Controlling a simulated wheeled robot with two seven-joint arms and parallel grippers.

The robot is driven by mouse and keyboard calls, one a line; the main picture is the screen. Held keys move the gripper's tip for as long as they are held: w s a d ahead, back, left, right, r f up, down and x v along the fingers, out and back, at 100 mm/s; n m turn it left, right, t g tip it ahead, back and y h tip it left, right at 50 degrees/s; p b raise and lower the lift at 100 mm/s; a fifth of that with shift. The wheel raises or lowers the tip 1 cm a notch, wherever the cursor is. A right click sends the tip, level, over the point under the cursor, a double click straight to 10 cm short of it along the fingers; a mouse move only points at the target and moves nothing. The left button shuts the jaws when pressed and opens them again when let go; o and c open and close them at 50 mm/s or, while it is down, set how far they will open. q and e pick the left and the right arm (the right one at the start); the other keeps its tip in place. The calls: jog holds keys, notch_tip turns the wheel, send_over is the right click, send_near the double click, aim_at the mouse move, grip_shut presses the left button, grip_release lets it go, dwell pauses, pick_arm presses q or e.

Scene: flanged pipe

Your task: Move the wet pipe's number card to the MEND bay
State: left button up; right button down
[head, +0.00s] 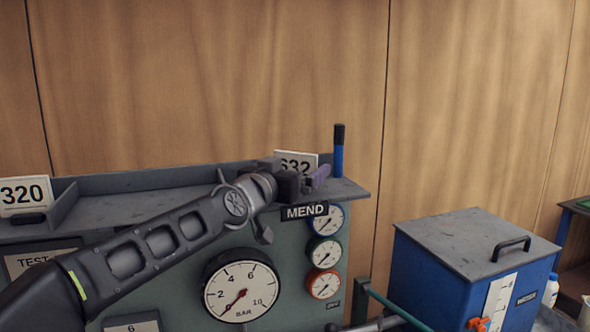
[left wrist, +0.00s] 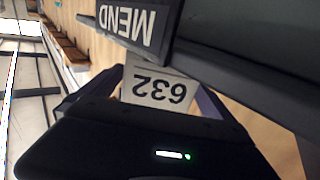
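A white number card "632" (head: 297,162) stands upright on the shelf at the MEND bay, behind the black MEND label (head: 304,211). My left gripper (head: 300,182) is at this bay, in front of the card, and hides its lower part. In the left wrist view the card (left wrist: 158,87) shows upside down between two spread fingers (left wrist: 160,98), with the MEND label (left wrist: 135,22) just beyond. The gripper looks open around the card; contact is hard to tell. Another card, "320" (head: 25,192), leans at the TEST end. No pipe can be made out as wet. My right gripper is not in view.
A blue marker-like cylinder (head: 339,152) stands right of the card. The grey shelf (head: 140,205) tops a panel with a large gauge (head: 240,287) and three small gauges. A blue box (head: 470,250) with a handled lid stands at the right. Wooden wall lies behind.

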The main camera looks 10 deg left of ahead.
pick_arm(q)
jog(key=shift+r, duration=0.15)
jog(key=shift+s, duration=0.1)
jog(key=b+v, duration=0.4)
jog(key=v, duration=0.7)
jog(key=shift+s+b, duration=0.3)
jog(key=shift+s, duration=0.1)
jog(key=shift+a, duration=0.15)
